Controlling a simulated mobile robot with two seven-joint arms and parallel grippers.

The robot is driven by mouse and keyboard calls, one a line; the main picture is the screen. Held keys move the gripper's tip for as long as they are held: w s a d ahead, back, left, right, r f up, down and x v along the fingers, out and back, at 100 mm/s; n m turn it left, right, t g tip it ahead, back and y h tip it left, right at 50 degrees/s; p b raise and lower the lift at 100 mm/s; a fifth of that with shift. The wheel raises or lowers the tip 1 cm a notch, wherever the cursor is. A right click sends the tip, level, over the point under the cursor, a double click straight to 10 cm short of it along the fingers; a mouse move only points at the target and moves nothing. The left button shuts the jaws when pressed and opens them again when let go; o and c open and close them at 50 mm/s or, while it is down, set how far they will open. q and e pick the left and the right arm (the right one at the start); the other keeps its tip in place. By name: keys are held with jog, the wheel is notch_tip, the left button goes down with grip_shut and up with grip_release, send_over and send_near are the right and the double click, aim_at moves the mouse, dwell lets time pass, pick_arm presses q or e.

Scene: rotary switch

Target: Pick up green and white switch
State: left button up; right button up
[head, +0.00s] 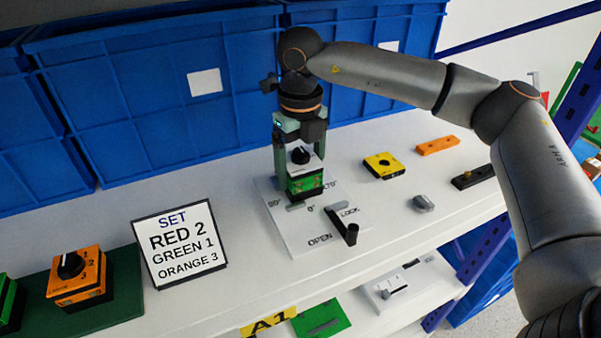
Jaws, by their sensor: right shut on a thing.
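The green and white switch (304,181) has a black knob on its white top and a green body with a dark base. It stands upright over the light fixture plate (273,222) on the white shelf. My right gripper (300,165) points down from above with its fingers on either side of the switch, shut on it. I cannot tell whether the switch's base touches the plate. My left gripper is not in view.
Blue crates (135,85) line the back. A sign (180,245) stands left of the plate, and an orange switch (77,278) further left. A black lever (343,226) rises at the plate's front. A yellow part (384,165) and a grey knob (424,203) lie right.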

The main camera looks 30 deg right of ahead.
jog(key=shift+c, duration=1.1)
jog(key=shift+r, duration=0.1)
